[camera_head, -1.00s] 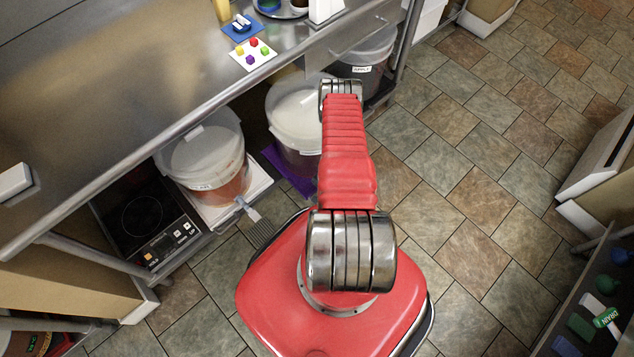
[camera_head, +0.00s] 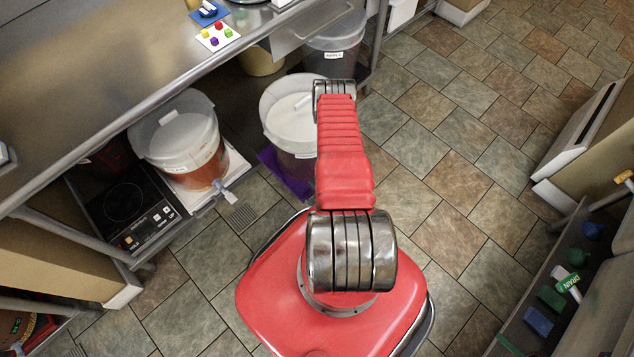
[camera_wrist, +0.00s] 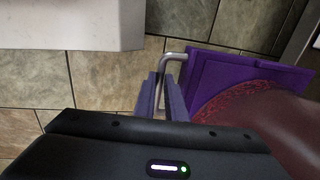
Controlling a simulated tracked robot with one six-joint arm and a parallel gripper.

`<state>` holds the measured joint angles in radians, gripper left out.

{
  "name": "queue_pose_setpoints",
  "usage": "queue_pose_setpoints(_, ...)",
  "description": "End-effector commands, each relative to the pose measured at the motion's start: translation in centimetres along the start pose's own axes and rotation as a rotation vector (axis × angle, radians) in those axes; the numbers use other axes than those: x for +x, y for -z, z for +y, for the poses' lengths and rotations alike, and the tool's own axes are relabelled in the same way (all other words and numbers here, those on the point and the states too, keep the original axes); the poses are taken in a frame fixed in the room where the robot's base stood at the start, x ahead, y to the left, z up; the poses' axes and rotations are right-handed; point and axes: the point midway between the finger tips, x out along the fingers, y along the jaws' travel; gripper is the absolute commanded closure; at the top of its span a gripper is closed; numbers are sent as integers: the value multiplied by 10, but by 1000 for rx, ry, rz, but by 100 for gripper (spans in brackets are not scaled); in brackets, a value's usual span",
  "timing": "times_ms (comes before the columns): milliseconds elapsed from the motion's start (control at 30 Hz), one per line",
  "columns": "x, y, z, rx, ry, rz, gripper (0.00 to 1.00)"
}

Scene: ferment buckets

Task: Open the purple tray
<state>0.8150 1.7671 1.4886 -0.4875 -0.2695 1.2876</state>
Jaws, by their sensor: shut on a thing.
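The purple tray (camera_head: 287,176) shows at floor level by the bench, left of my arm, with a clear bucket of white contents (camera_head: 292,110) above it. In the wrist view the tray (camera_wrist: 215,72) fills the upper right, with a bent metal handle (camera_wrist: 172,57) on its left side. My gripper (camera_wrist: 161,97) is shut on this handle; the exact contact is partly hidden by the fingers. A reddish round surface (camera_wrist: 235,100) shows within the tray. In the head view my gripper is hidden behind my arm.
A bucket with orange-brown contents (camera_head: 180,140) and a spigot stands left, beside a black hotplate (camera_head: 125,205). A lidded bucket (camera_head: 335,42) stands behind. The steel bench (camera_head: 100,75) overhangs them. Tiled floor (camera_head: 450,150) is clear right of my arm.

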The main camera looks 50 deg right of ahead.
Motion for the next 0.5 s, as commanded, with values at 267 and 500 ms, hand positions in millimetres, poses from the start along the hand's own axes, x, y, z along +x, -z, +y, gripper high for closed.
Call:
queue_pose_setpoints(267,0,0,-9,-8,11,7,100)
queue_pose_setpoints(500,0,-1,-12,-16,13,6,85)
